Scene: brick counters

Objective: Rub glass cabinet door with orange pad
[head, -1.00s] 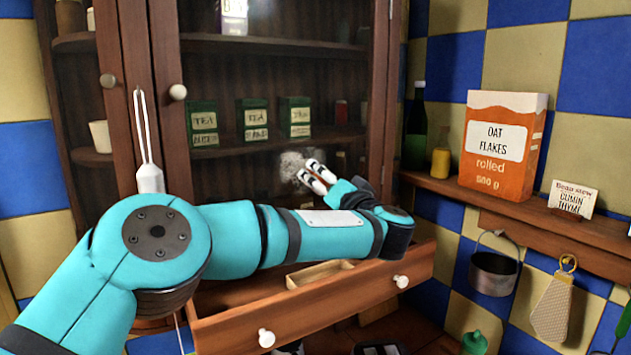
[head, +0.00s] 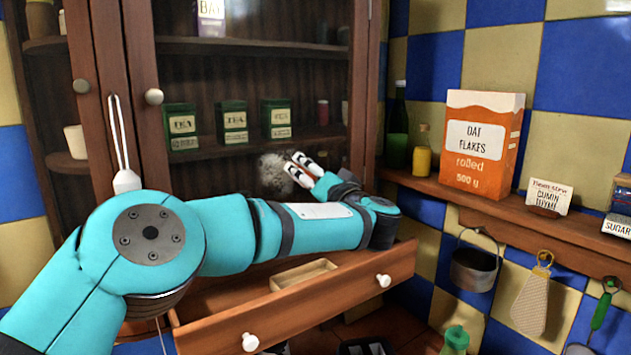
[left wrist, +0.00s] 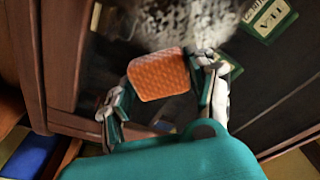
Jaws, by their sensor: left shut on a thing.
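The cabinet's glass door (head: 235,80) is closed and has a pale cloudy smudge (head: 275,174) low on its right part. My left gripper (head: 303,172) is at the right edge of the smudge in the head view. In the left wrist view, the orange pad (left wrist: 160,75) sits between the fingers of my left gripper (left wrist: 168,88), which is shut on it. The smudge (left wrist: 185,22) lies just beyond the pad there. The pad is hidden in the head view. I cannot tell whether the pad touches the glass. My right gripper is out of view.
An open drawer (head: 330,295) juts out below the door, under my left arm. At right, a shelf (head: 440,195) holds an oat flakes box (head: 480,145) and bottles, with a small pot (head: 474,268) hanging below.

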